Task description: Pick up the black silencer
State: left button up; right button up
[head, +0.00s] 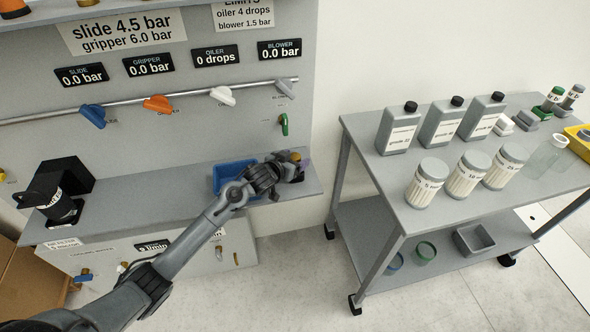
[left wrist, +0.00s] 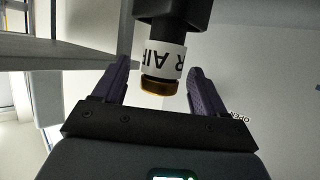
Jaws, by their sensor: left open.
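My left gripper (head: 293,168) is at the right end of the grey shelf (head: 135,205), just right of a blue bin (head: 228,178) that my arm partly covers. In the left wrist view, my left gripper (left wrist: 158,68) is open. A round black part (left wrist: 172,14) with a white label (left wrist: 164,60) and a brass-coloured end (left wrist: 158,87) lies between its fingers, with gaps on both sides. The bin's contents are hidden. My right gripper is not in view.
A panel with a rail of coloured valve handles (head: 158,104) rises behind the shelf. A black device (head: 62,206) stands at the shelf's left. A grey cart (head: 385,190) with bottles (head: 398,130) and jars (head: 427,182) stands right, with a gap between it and the shelf.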

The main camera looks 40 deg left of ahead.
pick_arm(q)
jog(key=shift+b+x, duration=0.35)
jog(key=shift+x, duration=0.95)
jog(key=shift+r, duration=0.1)
jog(key=c, duration=1.1)
